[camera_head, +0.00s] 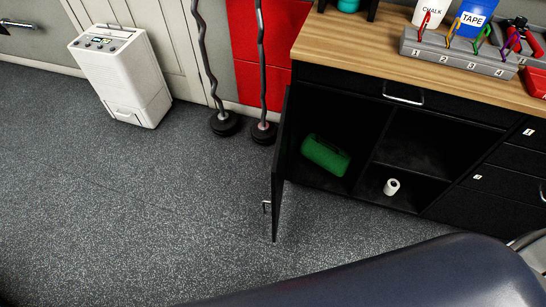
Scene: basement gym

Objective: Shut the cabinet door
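The black cabinet door (279,175) stands wide open at the left side of the cabinet, swung out over the floor and seen nearly edge-on. Its small metal handle (266,207) shows near the free edge. The black cabinet (413,140) is open at the front. Inside, a green box-like item (325,155) sits in the left part and a white roll (391,187) sits on the floor of the right part. Neither of my grippers shows in the head view.
A dark padded surface (400,275) crosses the bottom right in front of the cabinet. A white dehumidifier-like unit (122,75) and curl bars (223,123) stand by the wall. A numbered grey rack (455,52) is on the wooden top (340,42). Floor left of the door is clear.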

